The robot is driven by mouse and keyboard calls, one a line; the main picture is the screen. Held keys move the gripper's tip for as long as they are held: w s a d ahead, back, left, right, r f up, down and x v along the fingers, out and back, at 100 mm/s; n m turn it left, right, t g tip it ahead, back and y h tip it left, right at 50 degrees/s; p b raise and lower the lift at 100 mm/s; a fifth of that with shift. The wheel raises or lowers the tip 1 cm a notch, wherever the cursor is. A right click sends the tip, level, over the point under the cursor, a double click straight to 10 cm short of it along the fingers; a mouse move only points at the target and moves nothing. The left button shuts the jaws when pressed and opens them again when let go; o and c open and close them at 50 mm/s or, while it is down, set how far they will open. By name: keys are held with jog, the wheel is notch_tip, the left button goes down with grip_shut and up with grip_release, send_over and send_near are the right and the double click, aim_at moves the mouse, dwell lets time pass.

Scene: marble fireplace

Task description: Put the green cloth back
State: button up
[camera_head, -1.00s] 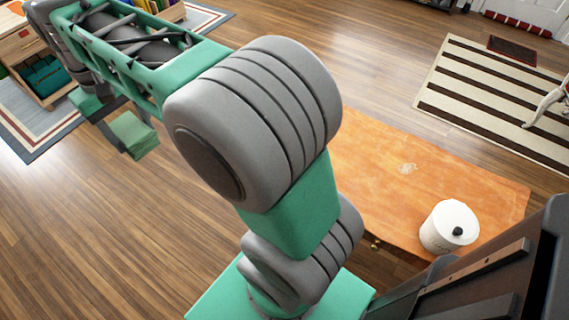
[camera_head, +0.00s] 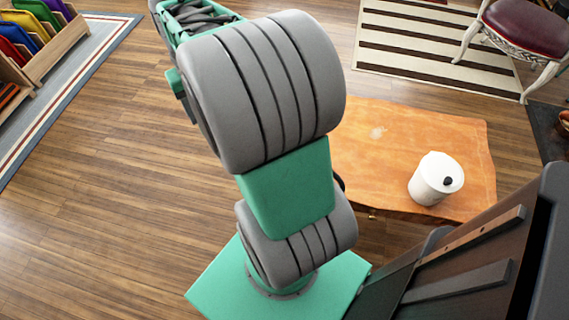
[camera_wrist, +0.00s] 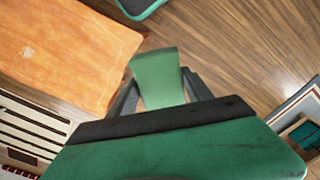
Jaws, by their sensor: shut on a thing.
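The green cloth (camera_wrist: 157,68) is a pale green folded piece, held between the two dark fingers of my gripper (camera_wrist: 160,92) in the wrist view. My gripper is shut on it, above the wooden floor. The cloth's lower part is hidden by the gripper's body. In the head view, my arm's large grey joint hides most of the gripper area, and I cannot make out the cloth there.
A shelf with folded coloured items (camera_head: 35,40) stands at the upper left. Green items in a shelf (camera_wrist: 303,133) show at the wrist view's right edge. An orange table (camera_head: 400,150) bears a white canister (camera_head: 436,180). A chair (camera_head: 525,30) stands beyond. Floor at left is clear.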

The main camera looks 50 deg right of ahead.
jog(key=s+d+f+m, duration=0.3)
jog(key=s+d+f, duration=0.4)
jog(key=s+d, duration=0.15)
jog(key=s+d+f+m, duration=0.1)
jog(key=s+f+m, duration=0.3)
jog(key=s, duration=0.5)
jog(key=s+d+f+m, duration=0.2)
jog(key=s+f, duration=0.5)
jog(key=s, duration=0.2)
jog(key=w+d+f+b, duration=0.1)
jog(key=w+f, duration=0.2)
jog(key=w, duration=0.1)
jog(key=w+d+f+b, duration=0.1)
jog(key=w+f+b, duration=0.1)
jog(key=w+f, duration=0.1)
jog(key=w+d+f+b, duration=0.1)
jog(key=w+f, duration=0.2)
jog(key=w, duration=0.2)
jog(key=shift+w+d+f, duration=0.15)
jog(key=shift+d, duration=0.25)
jog(key=shift+w+d+f, duration=0.1)
jog(key=shift+w+f, duration=0.1)
jog(key=shift+f, duration=0.05)
jog(key=shift+w+f+b, duration=0.2)
jog(key=shift+f+b, duration=0.5)
jog(key=shift+f, duration=0.95)
jog(key=shift+f, duration=0.1)
